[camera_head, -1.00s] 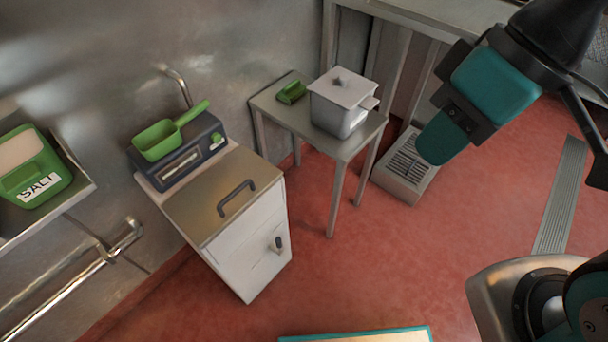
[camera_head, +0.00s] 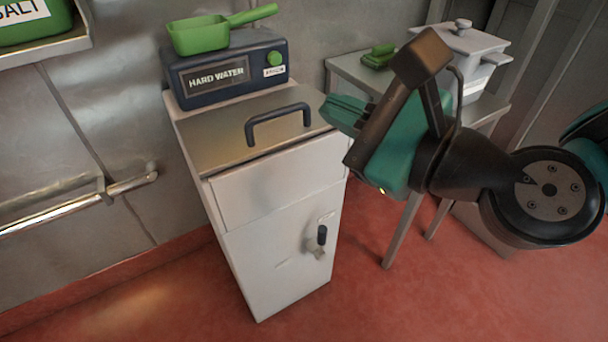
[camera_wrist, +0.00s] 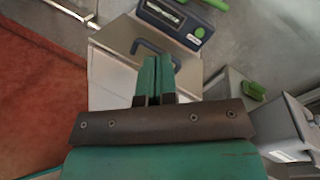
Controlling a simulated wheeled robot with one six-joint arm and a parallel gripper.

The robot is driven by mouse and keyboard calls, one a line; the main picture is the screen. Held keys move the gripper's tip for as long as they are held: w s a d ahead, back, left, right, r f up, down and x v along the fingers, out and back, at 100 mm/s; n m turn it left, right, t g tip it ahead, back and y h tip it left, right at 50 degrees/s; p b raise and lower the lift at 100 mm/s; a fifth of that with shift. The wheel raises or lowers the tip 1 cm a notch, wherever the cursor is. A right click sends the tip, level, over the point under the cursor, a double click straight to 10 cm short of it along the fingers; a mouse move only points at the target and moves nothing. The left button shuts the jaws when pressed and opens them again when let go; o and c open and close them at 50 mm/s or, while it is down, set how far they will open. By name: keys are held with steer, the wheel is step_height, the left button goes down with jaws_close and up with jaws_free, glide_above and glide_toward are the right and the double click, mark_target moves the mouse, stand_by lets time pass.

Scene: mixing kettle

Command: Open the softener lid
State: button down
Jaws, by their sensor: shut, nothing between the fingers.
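The softener is a white cabinet (camera_head: 275,220) with a flat metal lid (camera_head: 215,130) that lies closed on top. A dark arched handle (camera_head: 277,120) stands on the lid. My gripper (camera_head: 335,113) is shut and empty, just right of the lid in the head view and apart from the handle. In the wrist view, my green fingers (camera_wrist: 155,75) point toward the lid (camera_wrist: 118,38), and the handle (camera_wrist: 150,47) shows just beyond their tips.
A dark control box (camera_head: 225,72) reading HARD WATER stands behind the lid, with a green scoop (camera_head: 200,35) on it. A wall pipe (camera_head: 75,207) runs at left.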

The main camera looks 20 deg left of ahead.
mark_target(297, 110)
step_height(297, 110, down, 10)
steer(key=w+m+t+h+b, duration=0.1)
steer(key=w+m+t+b, duration=0.1)
steer(key=m+t+b, duration=0.6)
steer(key=w+a+g+p, duration=0.1)
steer(key=a+p, duration=0.1)
steer(key=p, duration=0.1)
steer(key=w+a+r+m+g+p, duration=0.1)
steer(key=w+p, duration=0.1)
steer(key=p, duration=0.2)
steer(key=w+a+r+m+p, duration=0.1)
steer(key=w+a+p, duration=0.1)
steer(key=p, duration=0.1)
steer(key=shift+w+a+g+h, duration=0.25)
steer(key=shift+a+g+h, duration=0.05)
steer(key=shift+a+g, duration=0.1)
steer(key=shift+w+a+f+p, duration=0.1)
steer(key=shift+w+a+p, duration=0.35)
steer(key=shift+p, duration=0.6)
steer(key=shift+w+a+f+p, duration=0.15)
steer(key=shift+w+a+p, duration=0.1)
steer(key=shift+p, duration=0.05)
steer(key=shift+w+r+p, duration=0.15)
steer(key=shift+r+p, duration=0.3)
steer(key=shift+p, duration=1.25)
